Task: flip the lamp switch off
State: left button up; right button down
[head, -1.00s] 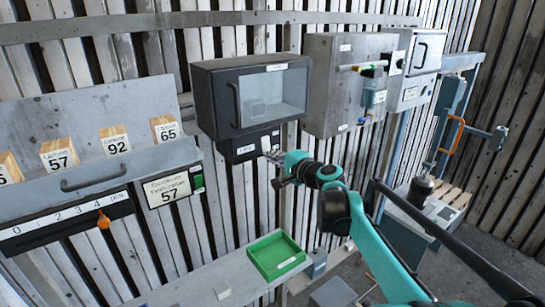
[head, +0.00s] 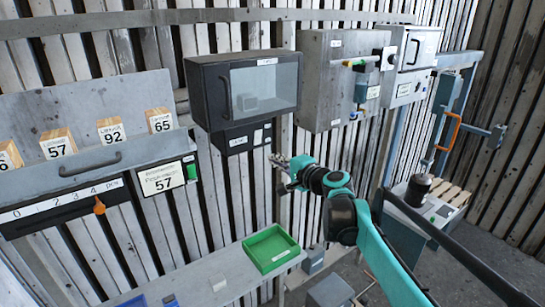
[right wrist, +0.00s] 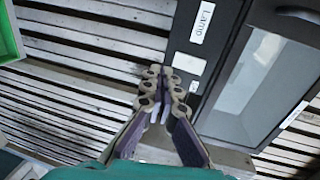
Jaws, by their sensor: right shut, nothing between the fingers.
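The lamp switch is a pale plate (head: 258,137) on the dark panel (head: 233,136) under the black glass-front cabinet (head: 250,88). In the right wrist view the white "Lamp" label (right wrist: 203,24) sits above the pale switch plate (right wrist: 188,64), with a smaller pale piece (right wrist: 194,86) beside it. I cannot tell which way the switch is set. My right gripper (head: 276,160) is shut and empty, below and right of the switch in the head view. In the right wrist view its fingertips (right wrist: 163,82) appear close to the panel, but contact is unclear. My left gripper is not in view.
A green bin (head: 270,249) stands on the bench below. A grey box (head: 340,82) hangs right of the cabinet. An orange handle (head: 454,131) is at right.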

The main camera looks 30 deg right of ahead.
jog(key=s+f, duration=0.2)
jog(key=s, duration=0.5)
jog(key=s+a+f+n+g+y+b, duration=0.1)
jog(key=s+a+f+n+g+b, duration=0.25)
jog(key=a+f+b, duration=0.6)
jog(key=s+a+f+n+g+y+b, duration=0.15)
jog(key=a+f+n+b, duration=0.45)
jog(key=f, duration=0.7)
pick_arm(q)
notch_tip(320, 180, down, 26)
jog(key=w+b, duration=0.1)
jog(key=b, duration=0.9)
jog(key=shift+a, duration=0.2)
pick_arm(e)
jog(key=s+a+f+n+g+h, duration=0.1)
jog(key=s+f, duration=0.3)
jog(key=f, duration=0.4)
jog(key=s+a+f+n+g+h, duration=0.1)
jog(key=s+f+n, duration=0.3)
jog(key=f, duration=0.4)
jog(key=s+a+f+n+g+h, duration=0.2)
jog(key=s+f, duration=0.3)
jog(key=f, duration=0.3)
jog(key=shift+s+a, duration=0.3)
jog(key=shift+a, duration=0.2)
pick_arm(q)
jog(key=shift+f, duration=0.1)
pick_arm(e)
jog(key=shift+n, duration=0.25)
jog(key=shift+f, duration=0.1)
